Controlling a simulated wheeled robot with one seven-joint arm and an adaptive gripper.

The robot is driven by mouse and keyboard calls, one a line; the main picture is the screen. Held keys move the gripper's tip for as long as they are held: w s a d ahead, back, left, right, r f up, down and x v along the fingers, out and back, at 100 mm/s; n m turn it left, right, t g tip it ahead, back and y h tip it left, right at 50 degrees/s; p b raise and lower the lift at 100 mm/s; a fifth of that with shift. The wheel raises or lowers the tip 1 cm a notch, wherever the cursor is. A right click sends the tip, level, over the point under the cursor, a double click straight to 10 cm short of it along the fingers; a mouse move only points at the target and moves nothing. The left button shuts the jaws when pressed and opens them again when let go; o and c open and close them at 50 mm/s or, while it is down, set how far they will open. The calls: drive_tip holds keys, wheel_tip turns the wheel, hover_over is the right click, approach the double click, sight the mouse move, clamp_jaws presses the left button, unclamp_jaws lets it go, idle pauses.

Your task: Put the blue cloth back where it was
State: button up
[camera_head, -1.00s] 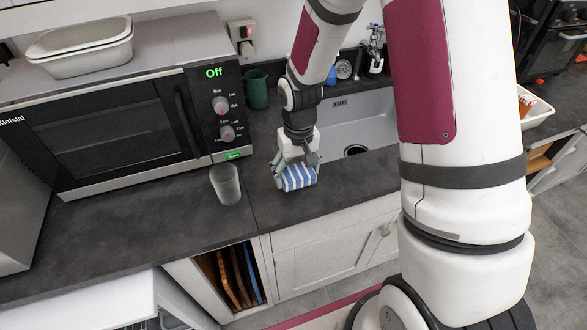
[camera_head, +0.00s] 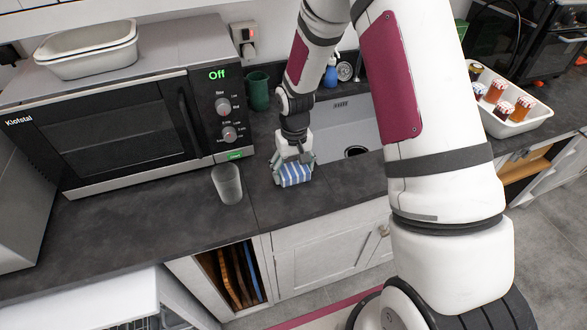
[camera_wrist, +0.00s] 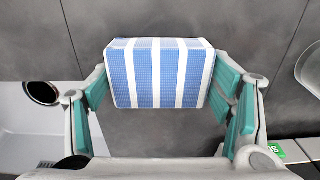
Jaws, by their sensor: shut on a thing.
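The blue cloth (camera_head: 294,175) is a folded block with blue and white stripes. In the head view it is at the dark worktop's front part, between the clear glass and the sink. In the wrist view the cloth (camera_wrist: 158,75) is in the middle, between the green finger pads. My gripper (camera_head: 293,164) points down from above and is shut on the cloth. I cannot tell whether the cloth's underside touches the worktop.
A clear glass (camera_head: 227,184) stands just left of the cloth. A microwave (camera_head: 120,135) is behind it, with a green mug (camera_head: 258,91) to its right. The sink (camera_head: 345,125) lies to the right. A white tray of jars (camera_head: 512,128) is further right.

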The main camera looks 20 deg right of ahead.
sight(294, 169)
drive_tip(key=shift+f, duration=0.2)
drive_tip(key=o, duration=1)
drive_tip(key=shift+r, duration=0.2)
drive_tip(key=s+r+t+b, duration=0.1)
drive_tip(key=s+r, duration=0.2)
drive_tip(key=r, duration=0.6)
drive_tip(key=s+r+t, duration=0.1)
drive_tip(key=s+r, duration=0.3)
drive_tip(key=r, duration=0.5)
drive_tip(key=s+r+t+b, duration=0.1)
drive_tip(key=s+r, duration=0.2)
drive_tip(key=r, duration=0.7)
drive_tip(key=shift+s+r+t, duration=0.4)
drive_tip(key=shift+s+r, duration=0.55)
drive_tip(key=shift+s, duration=1.3)
drive_tip(key=shift+s+r+t, duration=0.4)
drive_tip(key=shift+s+r, duration=0.5)
drive_tip(key=shift+s, duration=1.35)
drive_tip(key=shift+s+r+t, duration=0.4)
drive_tip(key=shift+s+r, duration=0.55)
drive_tip(key=shift+s, duration=1.3)
